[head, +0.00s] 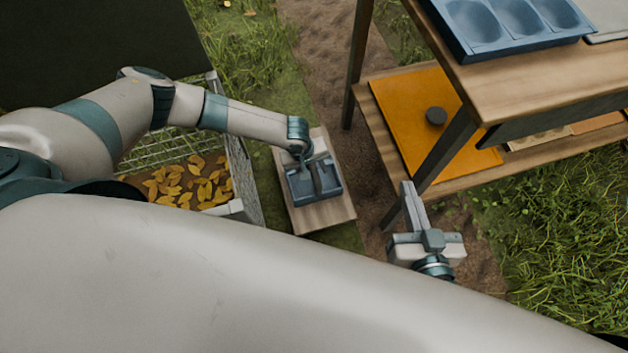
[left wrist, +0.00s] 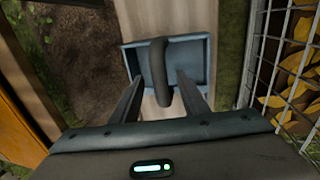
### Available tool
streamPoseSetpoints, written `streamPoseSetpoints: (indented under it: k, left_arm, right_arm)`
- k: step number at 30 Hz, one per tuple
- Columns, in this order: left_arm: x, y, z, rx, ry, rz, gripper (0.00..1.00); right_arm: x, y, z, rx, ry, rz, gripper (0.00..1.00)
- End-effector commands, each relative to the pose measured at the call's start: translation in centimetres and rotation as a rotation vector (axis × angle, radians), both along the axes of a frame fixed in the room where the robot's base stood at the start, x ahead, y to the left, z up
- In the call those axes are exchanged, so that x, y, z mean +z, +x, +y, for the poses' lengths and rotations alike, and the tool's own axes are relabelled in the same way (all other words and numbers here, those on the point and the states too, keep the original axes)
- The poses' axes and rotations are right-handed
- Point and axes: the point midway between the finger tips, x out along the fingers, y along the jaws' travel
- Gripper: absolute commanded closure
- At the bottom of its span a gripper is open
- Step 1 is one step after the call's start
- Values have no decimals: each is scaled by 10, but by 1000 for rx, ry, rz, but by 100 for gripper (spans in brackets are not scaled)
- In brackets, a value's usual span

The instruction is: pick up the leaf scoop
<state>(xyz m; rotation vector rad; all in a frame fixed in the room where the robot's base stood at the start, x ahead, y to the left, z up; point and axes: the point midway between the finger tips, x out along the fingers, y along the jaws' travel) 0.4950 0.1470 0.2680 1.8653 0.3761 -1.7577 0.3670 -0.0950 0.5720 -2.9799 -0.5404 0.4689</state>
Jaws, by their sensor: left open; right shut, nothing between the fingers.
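The leaf scoop (head: 329,186) is a blue-grey tray with a dark upright handle. It lies on a pale wooden board (head: 315,217) in the middle of the head view. My left gripper (head: 306,160) is over the scoop, open. In the left wrist view, its two fingers (left wrist: 158,88) stand on either side of the dark handle, and the scoop's body (left wrist: 199,58) lies beyond them. I cannot tell whether the fingers touch the handle. My right gripper (head: 408,193) is shut and empty, beside the wooden table's leg.
A wire-sided bin (head: 238,165) with yellow leaves stands left of the board; its mesh also shows in the left wrist view (left wrist: 272,60). A wooden table (head: 515,85) at right carries a blue compartment tray (head: 455,38). An orange panel (head: 405,105) with a dark knob lies on its lower shelf.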

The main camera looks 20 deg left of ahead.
Motion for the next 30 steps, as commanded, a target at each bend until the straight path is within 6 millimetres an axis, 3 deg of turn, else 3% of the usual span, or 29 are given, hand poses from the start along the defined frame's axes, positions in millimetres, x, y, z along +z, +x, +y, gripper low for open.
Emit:
streamPoseSetpoints:
  k: [10, 26, 30]
  left_arm:
    - [-23, 3, -3, 0, 0, -1, 59]
    - [-23, 3, -4, 0, 1, -1, 59]
    - [-23, 3, -4, 0, 0, -1, 92]
  right_arm:
    - [30, 5, 8, -2, 50, -167, 100]
    - [32, 5, 9, -2, 53, -175, 100]
    - [32, 5, 9, -2, 53, -175, 100]
